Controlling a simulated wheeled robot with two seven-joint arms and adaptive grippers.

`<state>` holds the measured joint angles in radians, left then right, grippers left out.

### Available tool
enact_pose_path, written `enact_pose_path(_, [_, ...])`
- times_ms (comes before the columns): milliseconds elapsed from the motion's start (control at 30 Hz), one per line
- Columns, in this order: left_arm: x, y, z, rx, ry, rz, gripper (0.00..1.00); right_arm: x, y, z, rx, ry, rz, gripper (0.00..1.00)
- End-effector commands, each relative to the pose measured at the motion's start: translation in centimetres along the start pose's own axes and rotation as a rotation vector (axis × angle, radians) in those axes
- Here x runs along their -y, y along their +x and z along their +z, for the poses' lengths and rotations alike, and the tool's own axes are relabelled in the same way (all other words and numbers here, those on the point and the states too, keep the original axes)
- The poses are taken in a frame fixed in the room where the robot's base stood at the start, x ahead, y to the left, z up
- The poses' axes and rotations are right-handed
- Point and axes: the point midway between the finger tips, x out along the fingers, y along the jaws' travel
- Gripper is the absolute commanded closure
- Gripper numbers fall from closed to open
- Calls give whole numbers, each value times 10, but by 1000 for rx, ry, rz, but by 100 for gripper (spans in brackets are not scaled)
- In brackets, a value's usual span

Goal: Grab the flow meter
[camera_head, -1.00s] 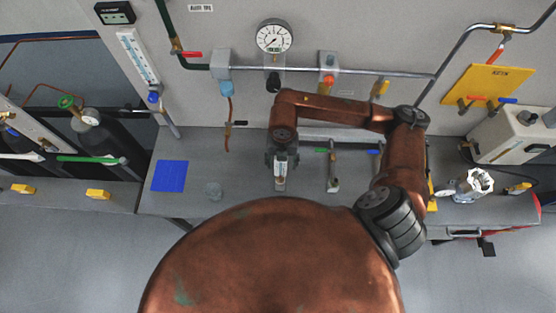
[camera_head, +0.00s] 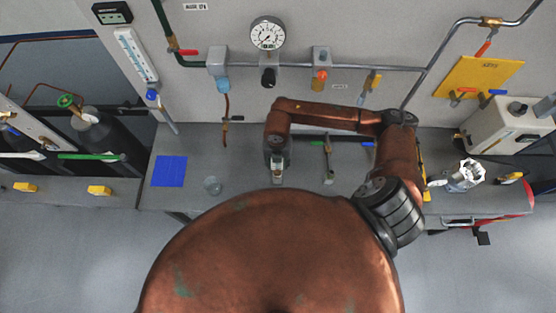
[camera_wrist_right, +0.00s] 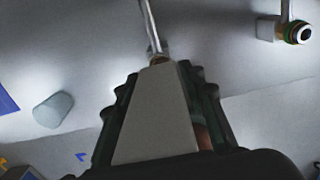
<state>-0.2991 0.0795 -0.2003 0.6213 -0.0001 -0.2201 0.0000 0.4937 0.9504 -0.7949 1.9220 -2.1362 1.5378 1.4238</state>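The flow meter (camera_head: 277,173), as far as I can tell, is the small pale upright piece at the bench's middle. In the right wrist view it is a tapered whitish body (camera_wrist_right: 155,115) with a brass fitting and a metal rod at its far end. My right gripper (camera_head: 277,158) is at it, seen from above in the head view. In the right wrist view its dark ribbed fingers (camera_wrist_right: 165,85) stand apart on both sides of the body, with a gap on the right side. Contact is not clear. My left gripper is in no view.
A valve piece with a green handle (camera_head: 328,163) stands just right of the flow meter. A silver valve (camera_head: 465,175) lies farther right. Gauge and pipes line the wall behind.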

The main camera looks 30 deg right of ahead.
Motion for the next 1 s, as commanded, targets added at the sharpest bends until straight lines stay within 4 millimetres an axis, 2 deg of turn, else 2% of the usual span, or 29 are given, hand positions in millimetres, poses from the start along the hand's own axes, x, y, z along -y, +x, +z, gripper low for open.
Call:
enact_pose_path(200, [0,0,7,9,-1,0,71,0,0,0,0,0,0,79])
enact_pose_path(433, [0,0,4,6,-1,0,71,0,0,0,0,0,0,95])
enact_pose_path(767, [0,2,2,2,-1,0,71,0,-3,0,1,0,1,96])
enact_pose_path(1000, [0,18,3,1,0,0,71,-1,-26,2,5,-1,4,96])
